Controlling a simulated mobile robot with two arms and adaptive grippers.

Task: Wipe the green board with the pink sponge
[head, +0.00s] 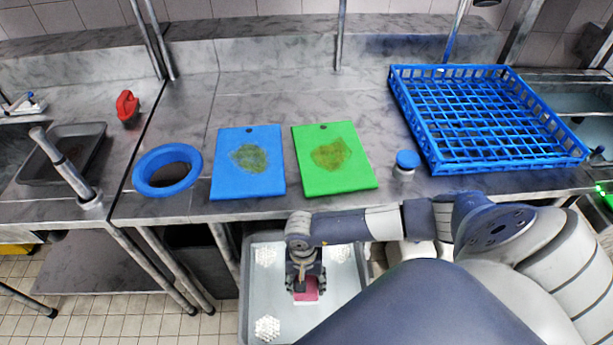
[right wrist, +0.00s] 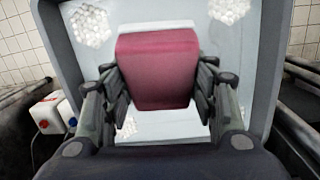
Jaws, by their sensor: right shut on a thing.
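The green board (head: 333,178) lies flat on the metal counter with a brownish-green stain (head: 331,154) on its middle. My right gripper (head: 306,280) is below the counter's front edge, over a grey tub. It is shut on the pink sponge (head: 308,292), which is mostly hidden by the gripper in the head view. In the right wrist view the sponge (right wrist: 157,72) sits between both fingers, with the tub behind it. My left gripper is not in view.
A stained blue board (head: 248,186) lies left of the green one, beside a blue ring (head: 140,172). A blue-lidded jar (head: 406,165) and blue rack (head: 424,141) stand to the right. The grey tub (head: 246,290) holds white foam patches. The counter behind the boards is clear.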

